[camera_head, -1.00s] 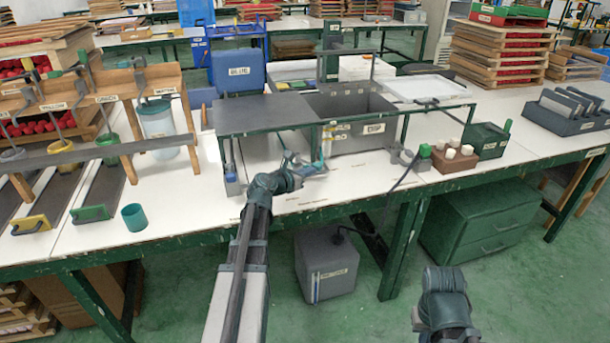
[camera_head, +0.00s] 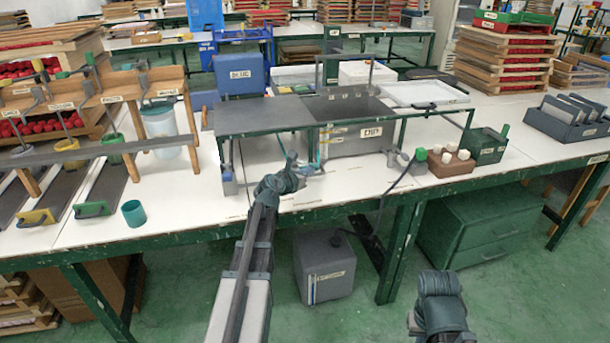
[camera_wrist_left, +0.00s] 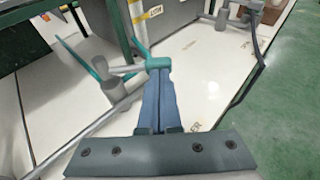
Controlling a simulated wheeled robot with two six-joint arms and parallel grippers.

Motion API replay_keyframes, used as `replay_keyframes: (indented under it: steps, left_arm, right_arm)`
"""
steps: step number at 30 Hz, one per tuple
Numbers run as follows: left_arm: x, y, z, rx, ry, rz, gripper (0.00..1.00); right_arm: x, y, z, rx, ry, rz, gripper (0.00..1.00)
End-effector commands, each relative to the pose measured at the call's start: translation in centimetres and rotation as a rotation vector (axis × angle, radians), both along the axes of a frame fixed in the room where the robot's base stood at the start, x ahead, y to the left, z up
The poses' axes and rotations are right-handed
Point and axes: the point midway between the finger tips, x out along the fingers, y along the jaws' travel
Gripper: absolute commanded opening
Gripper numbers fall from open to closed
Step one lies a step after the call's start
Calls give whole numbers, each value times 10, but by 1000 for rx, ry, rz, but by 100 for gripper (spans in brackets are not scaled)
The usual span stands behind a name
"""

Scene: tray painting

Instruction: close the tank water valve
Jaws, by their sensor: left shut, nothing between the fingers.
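The grey tank (camera_head: 362,140) stands on the white table under the dark top frame; its lower wall also shows in the left wrist view (camera_wrist_left: 172,22). In that view a grey pipe fitting with teal levers, seemingly the water valve (camera_wrist_left: 113,88), stands in front of the tank. My left gripper (camera_wrist_left: 158,66) is shut with nothing between its fingers. Its tips are at the teal part on the end of the fitting's grey stem; I cannot tell whether they touch. In the head view the left gripper (camera_head: 308,168) partly hides this spot. Only my right wrist shows, at the lower right.
A brown block with white pegs (camera_head: 452,162) and a green box (camera_head: 487,147) stand right of the tank. A hose (camera_head: 395,190) runs over the table edge to a grey box (camera_head: 325,268) on the floor. A teal cup (camera_head: 133,213) stands at the left.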

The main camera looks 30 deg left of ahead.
Motion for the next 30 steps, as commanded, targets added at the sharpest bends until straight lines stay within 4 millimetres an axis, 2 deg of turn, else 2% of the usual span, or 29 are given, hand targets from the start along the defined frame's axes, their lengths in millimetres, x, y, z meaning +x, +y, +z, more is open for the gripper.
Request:
replay_keyframes:
  steps: [3, 15, 30]
  left_arm:
    - [16, -2, 0, -1, 0, -13, 0]
    - [47, -10, 0, 0, 0, -18, 0]
    - [68, -9, 0, -1, 0, -16, 0]
  right_arm:
    - [0, 0, 0, 0, 0, 0, 0]
    - [0, 0, 0, 0, 0, 0, 0]
    - [0, 0, 0, 0, 0, 0, 0]
